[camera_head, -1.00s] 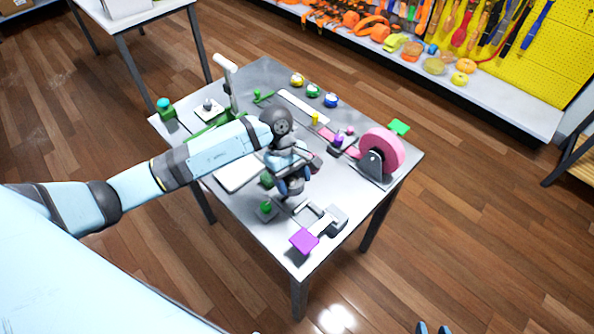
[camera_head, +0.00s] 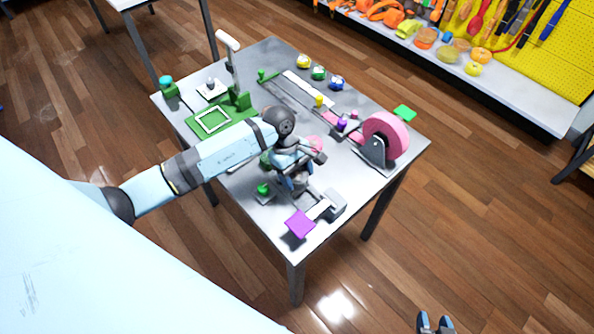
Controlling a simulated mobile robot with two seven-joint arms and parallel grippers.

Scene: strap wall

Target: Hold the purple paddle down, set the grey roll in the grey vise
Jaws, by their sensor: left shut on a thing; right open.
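The purple paddle (camera_head: 300,224) sticks out at the near corner of the table, joined by a pale bar to the grey vise (camera_head: 336,203). My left gripper (camera_head: 299,180) is over the table just behind the vise, pointing down. It is shut on a small grey thing, apparently the grey roll, mostly hidden by the gripper. Whether that thing touches the vise I cannot tell. My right gripper (camera_head: 434,323) shows only its fingertips at the bottom edge, apart and empty, over the floor away from the paddle.
A pink wheel (camera_head: 386,137) on a grey stand is at the table's right. A green base (camera_head: 240,100) with a white-handled lever is at the back left. A green knob (camera_head: 263,189) stands left of my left gripper. Several coloured knobs line the back.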

